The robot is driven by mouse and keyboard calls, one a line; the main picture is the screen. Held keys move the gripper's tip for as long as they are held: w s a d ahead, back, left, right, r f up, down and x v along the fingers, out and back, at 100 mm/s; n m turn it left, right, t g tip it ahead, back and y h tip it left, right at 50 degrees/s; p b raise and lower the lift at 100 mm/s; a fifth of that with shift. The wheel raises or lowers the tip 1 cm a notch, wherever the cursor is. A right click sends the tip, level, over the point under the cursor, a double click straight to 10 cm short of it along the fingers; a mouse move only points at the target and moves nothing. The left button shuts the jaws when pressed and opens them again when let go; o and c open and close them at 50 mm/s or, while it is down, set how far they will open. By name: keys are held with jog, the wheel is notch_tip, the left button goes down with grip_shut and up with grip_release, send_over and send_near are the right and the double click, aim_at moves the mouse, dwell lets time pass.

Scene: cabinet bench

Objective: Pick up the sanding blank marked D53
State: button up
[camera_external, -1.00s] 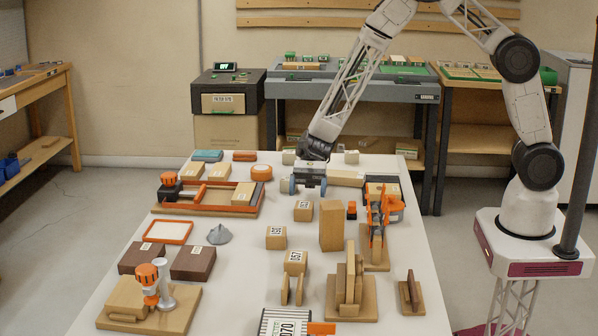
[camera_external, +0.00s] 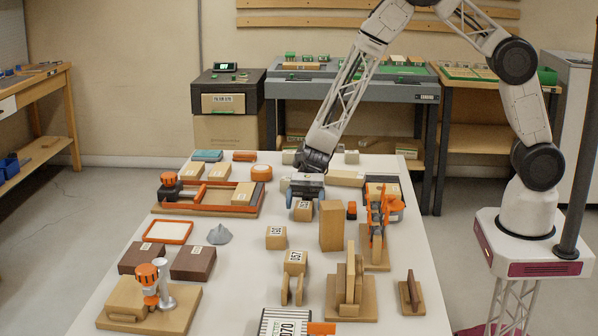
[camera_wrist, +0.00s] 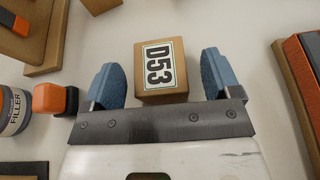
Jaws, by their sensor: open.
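The sanding blank marked D53 (camera_wrist: 160,70) is a small tan wooden block with a white label. In the wrist view it sits between the two blue fingers of my gripper (camera_wrist: 165,78), with a gap on each side. In the external view the blank (camera_external: 302,210) stands on the white table, its top partly covered by my gripper (camera_external: 304,196). The gripper is open, pointing down, its fingers on either side of the block. I cannot tell exactly how far down the fingers reach.
A tall plain block (camera_external: 331,226) is close on the right. A small orange and black item (camera_external: 351,210) and an orange clamp (camera_external: 377,215) stand further right. An orange-edged tray (camera_external: 215,207) lies left.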

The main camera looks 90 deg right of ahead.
aim_at(304, 205)
jog(key=shift+x, duration=0.85)
jog(key=c, duration=1)
jog(key=shift+r, duration=0.2)
jog(key=shift+c, duration=0.2)
jog(key=shift+r, duration=4.9)
